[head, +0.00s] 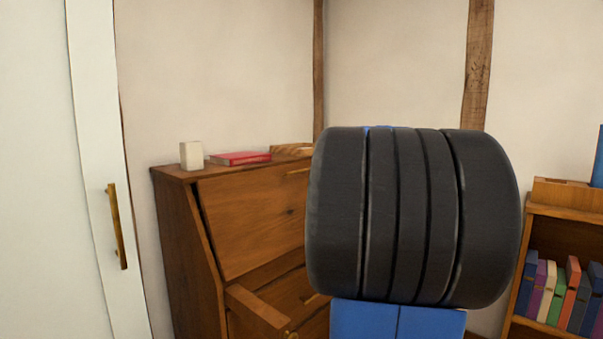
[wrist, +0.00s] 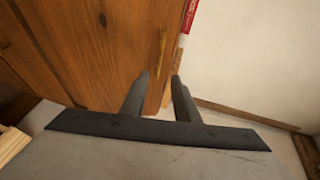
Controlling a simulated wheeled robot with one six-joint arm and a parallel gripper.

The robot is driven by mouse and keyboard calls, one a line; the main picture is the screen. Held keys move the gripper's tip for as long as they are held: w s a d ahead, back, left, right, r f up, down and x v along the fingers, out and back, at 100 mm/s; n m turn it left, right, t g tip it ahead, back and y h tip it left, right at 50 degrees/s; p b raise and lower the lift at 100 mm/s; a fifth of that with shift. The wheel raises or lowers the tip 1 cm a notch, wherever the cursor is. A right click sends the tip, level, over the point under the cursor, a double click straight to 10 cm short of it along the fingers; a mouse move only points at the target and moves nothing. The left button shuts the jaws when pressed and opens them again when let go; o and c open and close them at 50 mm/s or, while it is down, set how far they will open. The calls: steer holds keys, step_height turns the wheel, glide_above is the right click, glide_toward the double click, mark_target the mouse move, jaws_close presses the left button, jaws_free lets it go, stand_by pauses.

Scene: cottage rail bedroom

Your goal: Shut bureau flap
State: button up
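The brown wooden bureau (head: 180,232) stands against the wall in the head view. Its flap (head: 252,222) leans upright at a slant, with a dark gap along its left edge; I cannot tell whether it is fully shut. A brass handle (head: 297,171) is near the flap's top edge. My arm hides the bureau's right part and my gripper in the head view. In the wrist view, my gripper (wrist: 160,76) is open, its two fingertips apart, close to the flap (wrist: 85,45). The handle (wrist: 162,52) shows just beyond the fingertips, with nothing visibly gripped.
A cream block (head: 191,155), a red book (head: 240,158) and a wooden item (head: 290,149) lie on the bureau top. A wooden piece (head: 256,309) juts out below the flap. A white door (head: 93,180) is at left, a bookshelf (head: 565,199) at right.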

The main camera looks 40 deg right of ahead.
mark_target(301, 171)
steer(key=x, duration=1.5)
jaws_close()
